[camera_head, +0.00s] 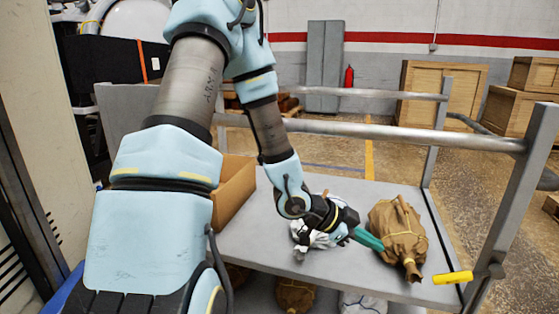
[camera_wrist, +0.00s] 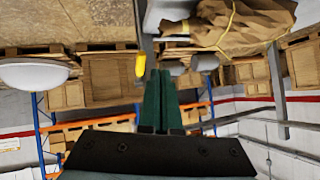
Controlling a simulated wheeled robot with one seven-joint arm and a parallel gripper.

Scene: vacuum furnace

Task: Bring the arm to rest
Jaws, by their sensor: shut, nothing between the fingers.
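My arm reaches down over a grey cart shelf (camera_head: 350,268) in the head view. My gripper (camera_head: 370,240) has green fingers and is shut and empty. Its tips are close to the left side of a brown tied bag (camera_head: 398,236) on the shelf; I cannot tell whether they touch. In the wrist view, the green fingers (camera_wrist: 161,75) lie together, and the brown bag (camera_wrist: 235,25) appears upside down beyond them at the top.
A white bag (camera_head: 318,238) lies partly hidden behind my gripper. A cardboard box (camera_head: 235,190) stands left on the shelf. Cart rails (camera_head: 400,131) cross behind, with a yellow handle (camera_head: 453,278) at right. More bags (camera_head: 295,296) lie below. Wooden crates (camera_head: 440,95) stand at the back.

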